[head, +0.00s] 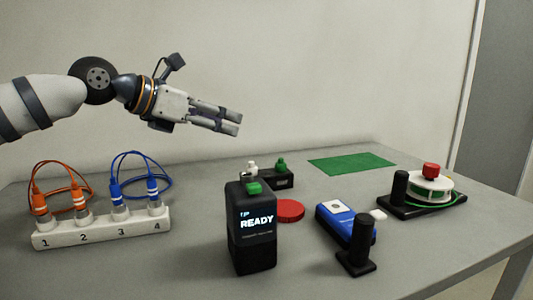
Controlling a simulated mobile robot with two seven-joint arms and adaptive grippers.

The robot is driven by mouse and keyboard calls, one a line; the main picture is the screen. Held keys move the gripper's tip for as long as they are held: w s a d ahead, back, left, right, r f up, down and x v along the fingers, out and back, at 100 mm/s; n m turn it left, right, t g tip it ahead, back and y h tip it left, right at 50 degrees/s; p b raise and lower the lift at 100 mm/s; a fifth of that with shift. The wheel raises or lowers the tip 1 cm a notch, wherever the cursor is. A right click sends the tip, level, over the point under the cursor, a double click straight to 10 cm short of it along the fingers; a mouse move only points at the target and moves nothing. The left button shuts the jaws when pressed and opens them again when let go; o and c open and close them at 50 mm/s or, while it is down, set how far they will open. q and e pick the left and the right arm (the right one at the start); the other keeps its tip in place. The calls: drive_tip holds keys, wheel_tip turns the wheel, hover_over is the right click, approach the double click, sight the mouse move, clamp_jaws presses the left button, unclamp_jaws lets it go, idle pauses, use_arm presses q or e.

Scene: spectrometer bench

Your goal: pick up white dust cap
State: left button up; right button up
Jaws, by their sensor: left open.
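A small white cap (251,167) shows at the back middle of the bench, beside a green cap (281,164) at a low black holder (284,180). The dark box in front hides part of that holder. A second small white piece (378,214) lies by the blue device; I cannot tell which white piece is the dust cap. My left gripper (237,124) is open and empty, well above the bench, above and slightly left of the white cap by the holder. It touches nothing. My right gripper is not in view.
A dark box reading READY (257,247) stands at front middle, near a red disc (290,211). A numbered white strip (101,233) with cables is left. A blue device (338,217), black post (357,244) and reel (432,188) are right. The green mat (351,163) is clear.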

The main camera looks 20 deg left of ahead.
use_arm(q)
approach(247, 168)
drive_tip(key=shift+w+d+f+b, duration=0.1)
drive_tip(key=shift+w+d+b, duration=0.2)
drive_tip(key=shift+w+d, duration=0.45)
drive_tip(key=x, duration=0.7)
drive_tip(key=shift+w, duration=0.4)
drive_tip(key=shift+r, duration=0.2)
drive_tip(key=c, duration=0.8)
